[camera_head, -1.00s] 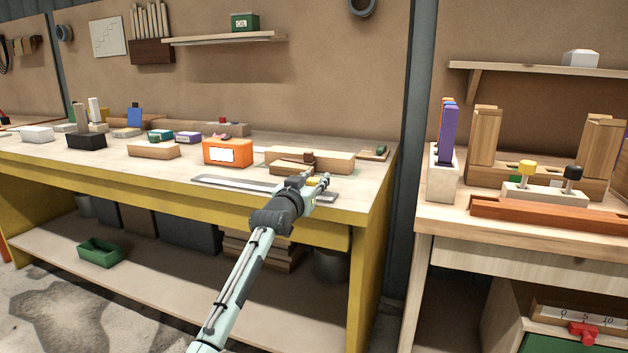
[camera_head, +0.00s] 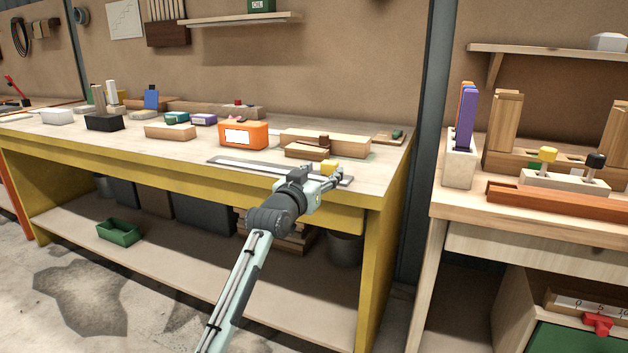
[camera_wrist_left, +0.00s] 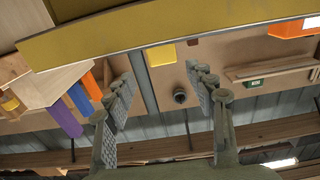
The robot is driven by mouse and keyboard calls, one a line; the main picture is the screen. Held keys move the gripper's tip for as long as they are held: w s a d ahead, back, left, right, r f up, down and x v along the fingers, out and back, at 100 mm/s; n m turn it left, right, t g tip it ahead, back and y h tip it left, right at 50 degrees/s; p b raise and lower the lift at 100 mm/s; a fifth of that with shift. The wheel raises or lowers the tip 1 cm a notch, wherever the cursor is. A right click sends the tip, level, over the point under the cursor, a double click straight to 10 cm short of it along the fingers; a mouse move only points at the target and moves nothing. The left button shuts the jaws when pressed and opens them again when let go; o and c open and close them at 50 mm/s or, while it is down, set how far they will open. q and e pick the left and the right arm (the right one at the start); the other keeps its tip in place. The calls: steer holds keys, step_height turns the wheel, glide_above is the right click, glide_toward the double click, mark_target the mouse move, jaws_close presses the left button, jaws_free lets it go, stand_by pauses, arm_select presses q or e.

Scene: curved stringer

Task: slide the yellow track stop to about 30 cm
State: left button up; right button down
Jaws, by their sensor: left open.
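The yellow track stop (camera_head: 329,167) is a small yellow block near the right end of a flat grey track (camera_head: 240,166) along the front of the yellow-edged bench. No scale marks on the track are legible. My left gripper (camera_head: 327,185) is in front of the bench edge, just below and nearer than the stop in the head view. In the left wrist view my left gripper (camera_wrist_left: 165,92) has its fingers spread, with nothing between them. The yellow stop (camera_wrist_left: 160,54) shows beyond them by the bench edge; it appears apart from the fingers. My right gripper is in neither view.
Behind the track lie wooden blocks (camera_head: 325,143) and an orange box (camera_head: 243,135). More small items stand farther left on the bench. A second bench (camera_head: 470,208) with a purple piece and wooden holders stands at right. The bench front left of my arm is clear.

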arm_select(q)
steer(key=v, duration=0.5)
steer(key=shift+s, duration=0.1)
steer(key=s+a+f+g+y, duration=0.1)
steer(key=s+a+f+g, duration=0.15)
steer(key=s+f, duration=0.6)
steer(key=s+a+f+n+g+y, duration=0.1)
steer(key=s+a+f+g+y, duration=0.2)
steer(key=f, duration=1)
steer(key=s+a+f+g, duration=0.2)
steer(key=s+a+f, duration=0.3)
steer(key=f, duration=0.6)
steer(key=s+a+f+g+y, duration=0.1)
steer(key=s+a+f+g, duration=0.1)
steer(key=s+f, duration=0.3)
steer(key=s+a+f+g+y, duration=0.1)
steer(key=s+a+f, duration=0.3)
steer(key=s, duration=0.9)
steer(key=s+a+f+n+g+y, duration=0.1)
steer(key=s+a+f+g, duration=0.2)
steer(key=s+f, duration=0.3)
steer(key=s+a, duration=0.1)
steer(key=s, duration=0.2)
steer(key=shift+s+g, duration=0.1)
steer(key=shift+g, duration=0.25)
